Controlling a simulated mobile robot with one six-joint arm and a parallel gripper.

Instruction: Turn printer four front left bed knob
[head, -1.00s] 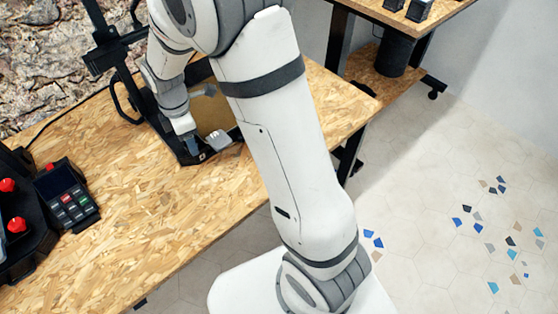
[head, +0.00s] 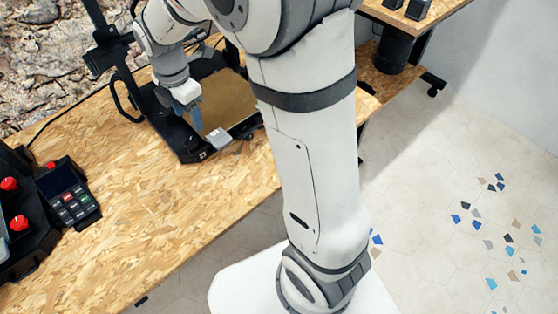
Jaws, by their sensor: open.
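A black-framed printer with a gold bed (head: 226,106) stands on the wooden bench beneath my arm. I see no number on it, and I cannot make out a front left bed knob; my gripper and the bed cover that area. A small pale grey piece (head: 218,138) sits at the printer's front edge. My gripper (head: 197,122) is open, pointing down over the left part of the bed, close to the pale piece. I cannot tell whether it touches anything. My arm hides the printer's right side.
Another black printer with red knobs (head: 18,223) stands at the left edge, beside a keypad box (head: 66,194). The wooden bench (head: 130,240) between the printers is bare. A second bench (head: 455,8) with a dark cylinder (head: 398,50) below is at upper right.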

